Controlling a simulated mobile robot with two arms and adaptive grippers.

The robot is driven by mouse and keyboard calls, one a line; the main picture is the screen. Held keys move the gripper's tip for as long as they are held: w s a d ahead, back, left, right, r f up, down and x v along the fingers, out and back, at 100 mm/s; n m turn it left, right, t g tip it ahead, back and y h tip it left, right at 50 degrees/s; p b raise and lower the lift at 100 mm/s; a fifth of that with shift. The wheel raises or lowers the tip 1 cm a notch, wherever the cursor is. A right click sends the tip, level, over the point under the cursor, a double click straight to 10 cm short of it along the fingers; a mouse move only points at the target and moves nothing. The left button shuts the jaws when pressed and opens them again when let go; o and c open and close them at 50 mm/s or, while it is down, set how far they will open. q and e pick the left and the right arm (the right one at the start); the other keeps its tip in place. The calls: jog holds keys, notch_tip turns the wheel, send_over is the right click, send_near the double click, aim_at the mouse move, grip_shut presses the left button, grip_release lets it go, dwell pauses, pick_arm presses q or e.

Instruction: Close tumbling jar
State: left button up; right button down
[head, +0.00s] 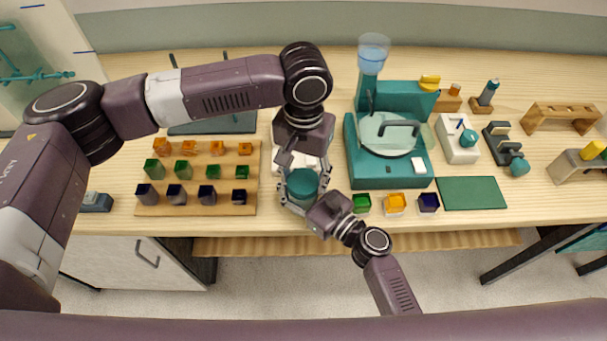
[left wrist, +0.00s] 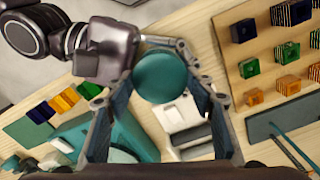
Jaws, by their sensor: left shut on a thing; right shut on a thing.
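The tumbling jar shows mainly as its round teal lid (head: 303,185), at the front edge of the wooden table. The lid also shows in the left wrist view (left wrist: 161,77), between the fingers. My left gripper (head: 303,172) comes from behind and above, its fingers on either side of the lid, shut on it. My right gripper (head: 304,200) comes from the front right, shut on the jar body below. The right gripper also shows behind the lid in the left wrist view (left wrist: 160,55). The jar body is mostly hidden by the lid and fingers, so I cannot tell whether it touches the table.
A wooden board (head: 247,200) with rows of coloured cubes lies to the left. A teal machine (head: 408,172) with a round glass cover stands close on the right. Several small coloured boxes (head: 395,203) sit in front of it, beside a green mat (head: 470,193).

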pick_arm(q)
jog(key=m, duration=0.5)
jog(key=shift+m, duration=0.3)
jog(key=m, duration=0.6)
jog(key=o, duration=1.4)
notch_tip(320, 180, up, 12)
jog(key=shift+f, duration=0.1)
pick_arm(e)
jog(key=c, duration=1)
grip_release()
